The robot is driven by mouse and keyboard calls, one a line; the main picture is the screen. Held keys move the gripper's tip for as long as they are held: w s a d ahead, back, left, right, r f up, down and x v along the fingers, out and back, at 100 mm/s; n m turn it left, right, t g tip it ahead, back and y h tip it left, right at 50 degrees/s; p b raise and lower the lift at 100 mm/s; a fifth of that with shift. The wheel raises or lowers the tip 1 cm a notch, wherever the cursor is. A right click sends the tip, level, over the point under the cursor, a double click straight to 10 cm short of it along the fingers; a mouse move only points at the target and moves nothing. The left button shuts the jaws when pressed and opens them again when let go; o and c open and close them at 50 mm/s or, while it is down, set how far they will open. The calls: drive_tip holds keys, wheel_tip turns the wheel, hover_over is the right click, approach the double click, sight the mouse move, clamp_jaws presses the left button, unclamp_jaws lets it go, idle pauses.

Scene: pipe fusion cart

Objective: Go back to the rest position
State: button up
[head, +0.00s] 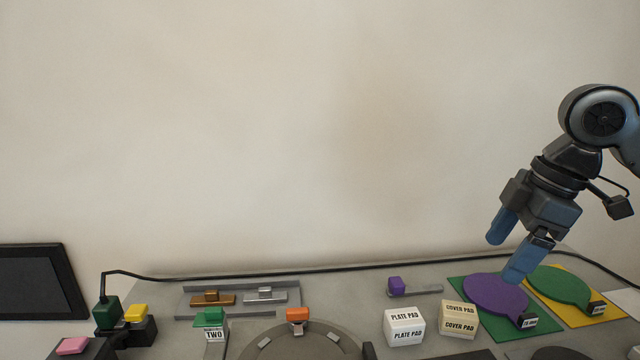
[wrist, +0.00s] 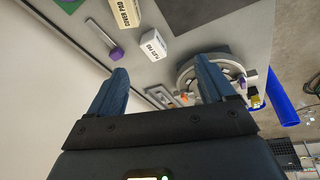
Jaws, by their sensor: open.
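My gripper (head: 511,250) is at the right of the head view, above the back right of the grey cart top. Its two blue fingers point down and are apart, with nothing between them. One fingertip overlaps the purple disc (head: 494,296) in the head view; I cannot tell the exact height above it. In the wrist view my gripper (wrist: 163,78) also shows open and empty, with the cart top beyond the fingers.
The cart top holds a cover pad block (head: 459,319), a plate pad block (head: 404,326), a purple-handled piece (head: 397,286), a green disc (head: 559,287), a round fixture (head: 262,347) and a tray with two bars (head: 239,312). A black cable runs along the back. The space above is clear.

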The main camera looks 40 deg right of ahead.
drive_tip(key=w+a+r+m+t+y, duration=0.2)
drive_tip(key=w+a+r+m+t, duration=0.15)
drive_tip(key=w+a+t, duration=0.6)
drive_tip(key=w+a+r+m+t+y, duration=0.2)
drive_tip(key=w+a+m+t+y, duration=0.3)
drive_tip(key=w+a, duration=0.7)
drive_tip(key=s+a+f+m+h, duration=0.3)
drive_tip(key=s+a+f+h, duration=0.15)
drive_tip(key=s+f, duration=0.5)
drive_tip(key=s+a+f+m+h, duration=0.3)
drive_tip(key=s+a+f+h, duration=0.15)
drive_tip(key=s+f, duration=0.5)
drive_tip(key=s+d+f+n+g+y, duration=0.2)
drive_tip(key=s+n, duration=0.5)
drive_tip(key=s, duration=1.4)
wheel_tip(320, 180, down, 10)
drive_tip(key=h+b, duration=0.1)
drive_tip(key=b, duration=0.8)
drive_tip(key=shift+w+d+r+g+b, duration=0.2)
drive_tip(key=shift+w+d+g+b, duration=0.05)
drive_tip(key=shift+d+g+b, duration=0.15)
